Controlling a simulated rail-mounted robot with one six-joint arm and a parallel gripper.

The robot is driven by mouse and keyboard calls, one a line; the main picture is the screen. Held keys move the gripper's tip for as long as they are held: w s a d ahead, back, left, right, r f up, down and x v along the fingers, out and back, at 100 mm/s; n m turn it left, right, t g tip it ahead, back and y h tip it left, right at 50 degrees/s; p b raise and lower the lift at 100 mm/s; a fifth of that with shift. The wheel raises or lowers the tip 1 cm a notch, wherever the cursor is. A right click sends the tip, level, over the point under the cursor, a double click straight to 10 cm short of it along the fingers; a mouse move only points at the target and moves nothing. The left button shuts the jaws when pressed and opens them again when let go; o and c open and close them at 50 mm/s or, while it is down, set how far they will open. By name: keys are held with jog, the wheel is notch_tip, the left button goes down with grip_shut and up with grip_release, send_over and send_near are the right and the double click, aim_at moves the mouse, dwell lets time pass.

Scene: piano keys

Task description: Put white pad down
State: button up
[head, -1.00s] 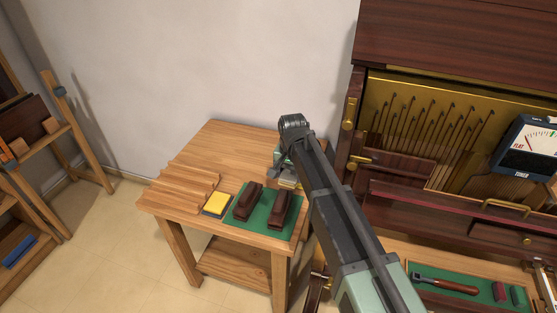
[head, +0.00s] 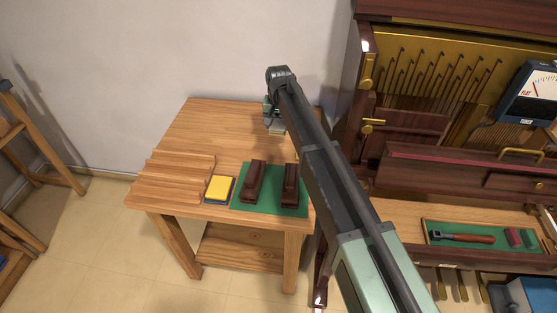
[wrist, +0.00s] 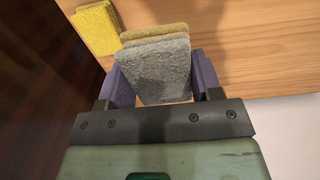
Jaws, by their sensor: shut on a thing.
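My gripper (wrist: 161,84) is shut on the white pad (wrist: 163,68), which looks pale grey in the wrist view and sits between the two purple fingers. An olive-yellow pad (wrist: 153,33) shows just beyond it, partly covered by it; I cannot tell whether they touch. A separate yellow pad (wrist: 96,28) lies at the upper left of the wrist view. In the head view my gripper (head: 276,122) is over the back right of the wooden table (head: 205,130), partly hidden by my arm. The gap between the pad and the table is unclear.
A yellow block on a blue base (head: 220,187) lies at the table's front, beside a green mat (head: 271,203) with two dark brown blocks. A ridged wooden rack (head: 172,180) is at the left. The piano (head: 420,148) stands close on the right. The table's back left is clear.

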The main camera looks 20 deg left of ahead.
aim_at(278, 152)
notch_tip(278, 152, down, 11)
jog(key=b, duration=0.8)
jog(key=shift+a, duration=0.1)
jog(key=shift+r, duration=0.25)
jog(key=shift+f, duration=0.15)
jog(key=o, duration=0.8)
notch_tip(278, 152, up, 13)
jog(key=p, duration=1.2)
jog(key=shift+f, duration=0.35)
